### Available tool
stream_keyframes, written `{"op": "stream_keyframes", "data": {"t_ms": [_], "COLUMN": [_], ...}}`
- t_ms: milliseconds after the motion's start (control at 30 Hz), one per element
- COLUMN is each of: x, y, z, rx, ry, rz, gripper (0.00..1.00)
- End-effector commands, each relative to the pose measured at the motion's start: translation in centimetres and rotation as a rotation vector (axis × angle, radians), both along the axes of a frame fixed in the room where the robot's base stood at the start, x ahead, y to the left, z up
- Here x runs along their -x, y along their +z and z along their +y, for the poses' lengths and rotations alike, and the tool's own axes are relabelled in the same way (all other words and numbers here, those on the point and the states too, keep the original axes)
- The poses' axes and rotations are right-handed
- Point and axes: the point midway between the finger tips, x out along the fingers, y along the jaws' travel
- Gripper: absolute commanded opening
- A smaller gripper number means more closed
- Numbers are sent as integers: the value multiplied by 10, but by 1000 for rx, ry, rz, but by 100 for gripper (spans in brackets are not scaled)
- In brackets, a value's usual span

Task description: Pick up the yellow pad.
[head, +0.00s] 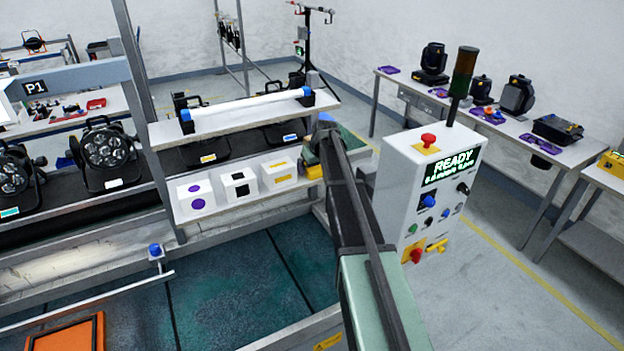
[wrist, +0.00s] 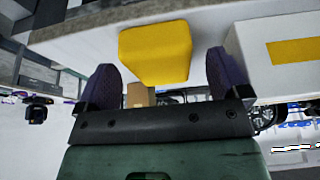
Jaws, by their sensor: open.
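The yellow pad (wrist: 155,52) is a bright block with rounded edges at the upper middle of the wrist view. It lies on a grey shelf surface (wrist: 75,42). My gripper (wrist: 164,72) is open, with one dark purple finger on each side of the pad in the picture. A gap shows on both sides, and the fingers are not closed on it. In the head view a small part of the yellow pad (head: 313,172) shows at the right end of the shelf. My arm hides the rest there and most of my gripper.
A white box with a yellow label (head: 278,181) stands just left of the pad; it also shows at right in the wrist view (wrist: 270,77). Boxes with black (head: 238,190) and purple (head: 193,205) marks stand farther left. A control cabinet (head: 408,205) stands right of my arm.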

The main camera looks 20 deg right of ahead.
Motion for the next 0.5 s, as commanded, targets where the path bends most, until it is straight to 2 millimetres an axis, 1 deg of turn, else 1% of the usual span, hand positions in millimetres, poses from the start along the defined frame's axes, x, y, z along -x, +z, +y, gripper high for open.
{"op": "stream_keyframes", "data": {"t_ms": [33, 233, 267, 500], "x": [-3, -3, -3, -3], "y": [-12, -8, -8, -7], "z": [0, 0, 0, 0], "rx": [0, 0, 0, 0], "ry": [0, 0, 0, 0], "rz": [0, 0, 0, 0], "gripper": [94, 94, 91, 54]}}
